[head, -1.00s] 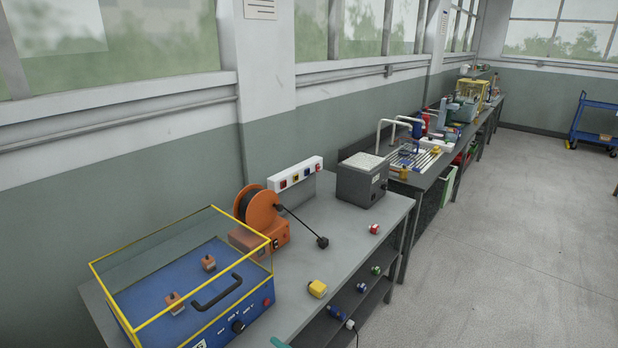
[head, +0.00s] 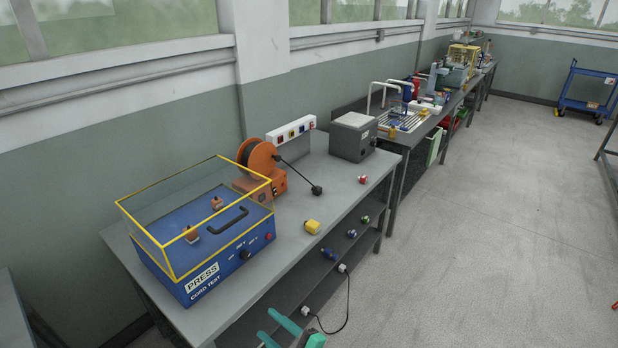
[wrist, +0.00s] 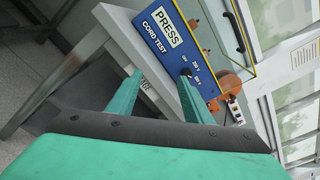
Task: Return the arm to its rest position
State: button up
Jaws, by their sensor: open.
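My gripper (head: 277,330) has teal fingers and shows at the bottom edge of the head view, in front of the near bench's front edge. Its fingers are spread apart with nothing between them. In the wrist view my gripper (wrist: 155,92) also shows open and empty, with the bench and the blue cord test box beyond it. The rest of my arm is mostly out of the head view.
A grey bench (head: 290,245) carries a blue cord test box (head: 215,262) with a yellow-framed clear cover, an orange cord reel (head: 262,165), a grey box (head: 353,137) and a yellow plug (head: 312,227). Plugs sit on its lower shelf. Open floor (head: 480,230) lies to the right.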

jog(key=s+d+f+n+h, duration=0.1)
jog(key=s+d+f+h, duration=0.25)
jog(key=s, duration=0.35)
jog(key=s+d+f+n+t+h, duration=0.1)
jog(key=s+d+f+n+h, duration=0.15)
jog(key=s+f, duration=0.3)
jog(key=s+d+f+n+h, duration=0.1)
jog(key=s+d+f+h, duration=0.1)
jog(key=s+f+h, duration=0.35)
jog(key=s+d+r+n+t+h, duration=0.1)
jog(key=s+d+r+n+t, duration=0.1)
jog(key=s+r+n, duration=1)
jog(key=s+r+t, duration=0.1)
jog(key=s+r, duration=0.5)
jog(key=s, duration=0.2)
jog(key=shift+r+h, duration=0.15)
jog(key=shift+h, duration=0.2)
